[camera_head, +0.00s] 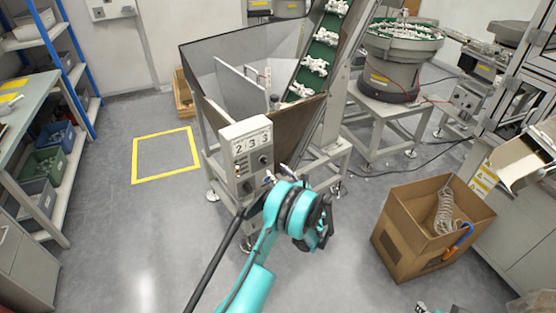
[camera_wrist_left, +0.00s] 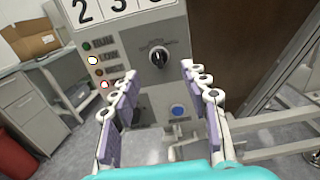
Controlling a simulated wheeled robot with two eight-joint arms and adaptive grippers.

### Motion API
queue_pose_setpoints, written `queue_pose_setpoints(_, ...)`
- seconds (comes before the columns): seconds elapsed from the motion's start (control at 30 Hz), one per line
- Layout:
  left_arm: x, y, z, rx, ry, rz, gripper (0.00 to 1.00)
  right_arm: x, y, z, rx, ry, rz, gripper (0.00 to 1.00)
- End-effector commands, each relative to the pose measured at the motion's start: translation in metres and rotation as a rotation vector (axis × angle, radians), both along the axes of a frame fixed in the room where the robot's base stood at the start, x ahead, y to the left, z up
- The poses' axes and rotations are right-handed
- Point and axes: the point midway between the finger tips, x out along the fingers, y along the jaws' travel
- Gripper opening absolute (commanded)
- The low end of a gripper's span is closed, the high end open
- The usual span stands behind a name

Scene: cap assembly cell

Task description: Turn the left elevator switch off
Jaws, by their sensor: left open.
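The elevator switch is a black rotary knob (camera_wrist_left: 158,57) on a grey control box (camera_head: 246,150) at the front of the hopper. In the left wrist view its pointer stands roughly upright; the lettering around it is too small to read. My left gripper (camera_wrist_left: 160,72) is open and empty, with its two fingers spread to the left and right of the knob, apart from it. In the head view my left gripper (camera_head: 276,174) is just in front of the box, partly hidden by my teal wrist. A bit of my right gripper (camera_head: 423,308) shows at the bottom edge.
Several indicator lights (camera_wrist_left: 93,60) and a blue button (camera_wrist_left: 178,111) are on the panel near the knob. A steel hopper (camera_head: 215,75) and conveyor (camera_head: 318,60) rise behind. A cardboard box (camera_head: 405,245) stands right; open floor lies left, with a yellow square (camera_head: 165,181).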

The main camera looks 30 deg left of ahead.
Motion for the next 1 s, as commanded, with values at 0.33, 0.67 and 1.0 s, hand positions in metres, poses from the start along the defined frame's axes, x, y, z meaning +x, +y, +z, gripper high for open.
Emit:
queue_pose_setpoints(0.33,0.024,0.050,-0.002,-0.003,-0.003,0.003,0.45,0.000,0.000,-0.019,0.000,0.000,0.000,0.40)
queue_pose_setpoints(0.67,0.032,0.065,0.000,-0.004,-0.004,0.000,0.45,0.000,0.000,-0.023,0.000,0.000,0.000,0.40)
queue_pose_setpoints(1.0,0.032,0.065,0.000,-0.004,-0.004,0.000,0.00,0.000,0.000,-0.022,0.000,0.000,0.000,0.40)
